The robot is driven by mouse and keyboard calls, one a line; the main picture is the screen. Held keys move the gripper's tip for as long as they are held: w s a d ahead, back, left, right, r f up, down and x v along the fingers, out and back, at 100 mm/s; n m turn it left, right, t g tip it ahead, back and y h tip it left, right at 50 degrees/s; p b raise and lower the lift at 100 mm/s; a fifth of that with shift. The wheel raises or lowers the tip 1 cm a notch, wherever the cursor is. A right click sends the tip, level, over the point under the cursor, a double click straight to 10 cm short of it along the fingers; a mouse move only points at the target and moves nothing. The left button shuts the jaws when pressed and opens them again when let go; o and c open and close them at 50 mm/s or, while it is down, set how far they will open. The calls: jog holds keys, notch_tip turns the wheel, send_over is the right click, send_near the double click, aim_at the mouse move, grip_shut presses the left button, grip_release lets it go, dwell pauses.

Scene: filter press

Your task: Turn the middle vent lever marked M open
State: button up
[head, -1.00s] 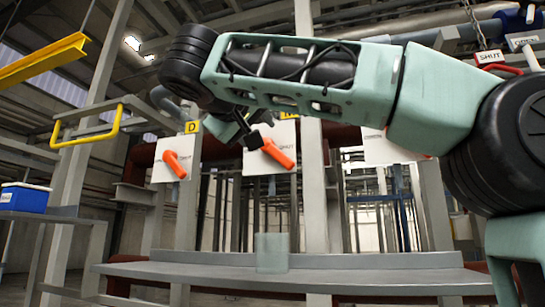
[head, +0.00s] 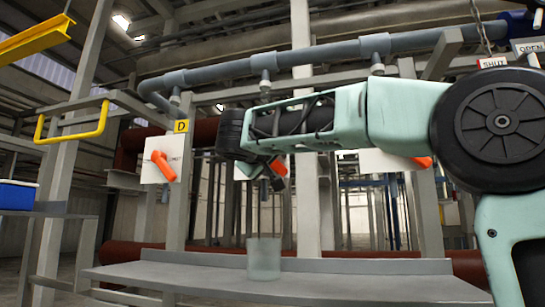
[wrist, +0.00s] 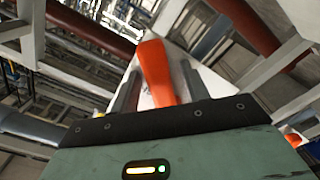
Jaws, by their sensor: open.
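The middle vent lever is orange and shows in part behind my gripper (head: 268,176) in the head view (head: 279,166). Its white plate and any letter M are mostly hidden there by my arm. In the wrist view the orange lever (wrist: 156,72) stands between the two dark fingers of my gripper (wrist: 160,78), in front of a pale plate. My gripper is open, with a finger on each side of the lever. I cannot tell whether either finger touches it.
A lever marked D (head: 163,165) is on a white plate at left. Another orange lever (head: 423,161) is at right, partly behind my arm. A grey bench (head: 340,284) below carries a translucent beaker (head: 263,259). Grey pipe (head: 320,53) runs above.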

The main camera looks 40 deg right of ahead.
jog(key=shift+w+d, duration=0.1)
grip_shut()
jog(key=shift+f, duration=0.1)
jog(key=shift+f+b, duration=0.1)
jog(key=shift+b, duration=0.25)
